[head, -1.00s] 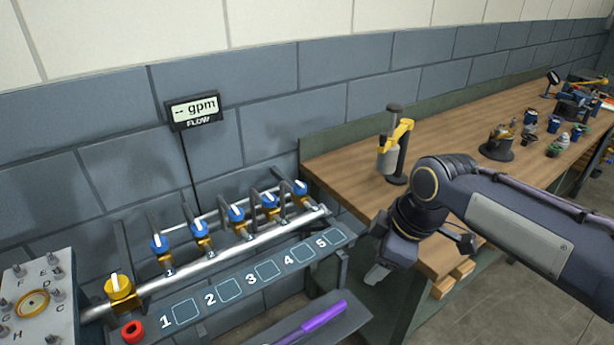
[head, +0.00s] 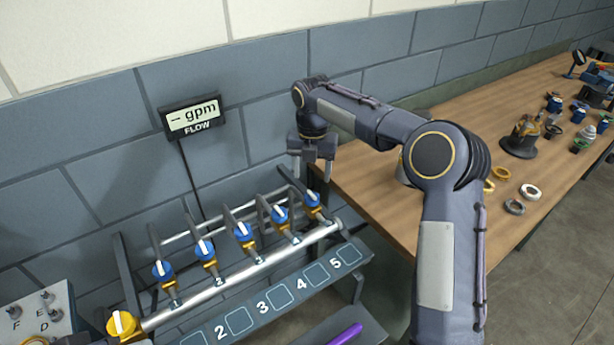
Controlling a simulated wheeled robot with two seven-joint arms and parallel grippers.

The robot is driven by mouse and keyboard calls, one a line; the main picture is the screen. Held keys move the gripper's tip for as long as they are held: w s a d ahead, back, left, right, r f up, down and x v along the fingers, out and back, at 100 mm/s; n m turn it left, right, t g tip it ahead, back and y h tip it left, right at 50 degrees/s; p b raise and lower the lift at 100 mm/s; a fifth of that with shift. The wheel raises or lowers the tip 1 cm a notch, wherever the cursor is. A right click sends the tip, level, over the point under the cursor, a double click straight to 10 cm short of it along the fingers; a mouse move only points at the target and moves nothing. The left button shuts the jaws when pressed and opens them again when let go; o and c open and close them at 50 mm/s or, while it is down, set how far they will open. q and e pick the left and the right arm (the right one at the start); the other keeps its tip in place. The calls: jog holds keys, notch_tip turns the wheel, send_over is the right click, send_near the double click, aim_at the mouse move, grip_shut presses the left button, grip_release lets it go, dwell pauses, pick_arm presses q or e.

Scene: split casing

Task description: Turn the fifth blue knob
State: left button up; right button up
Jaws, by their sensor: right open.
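A row of several blue knobs with white pointer marks sits on brass valves along a silver pipe. The fifth blue knob (head: 312,199) is at the far right end of the row, by the panel square marked 5 (head: 347,254). The fourth blue knob (head: 280,214) is to its left, and the first blue knob (head: 163,269) is at the left end. My right gripper (head: 312,176) is open, pointing down just above the fifth knob in the picture. It appears empty, and I cannot tell the exact gap in depth. My left gripper is not in view.
A yellow knob (head: 123,325) is at the pipe's left end. A flow display (head: 192,117) hangs on the wall, reading no number. A purple marker (head: 345,335) lies at the bottom. The wooden bench (head: 480,187) at right holds rings and small parts.

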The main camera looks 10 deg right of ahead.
aim_at(312, 194)
jog(key=shift+s+f, duration=0.1)
jog(key=shift+f, duration=0.25)
notch_tip(312, 194, down, 7)
jog(key=shift+r+p, duration=0.1)
jog(key=shift+p, duration=0.25)
jog(key=shift+c, duration=0.4)
jog(key=c, duration=0.9)
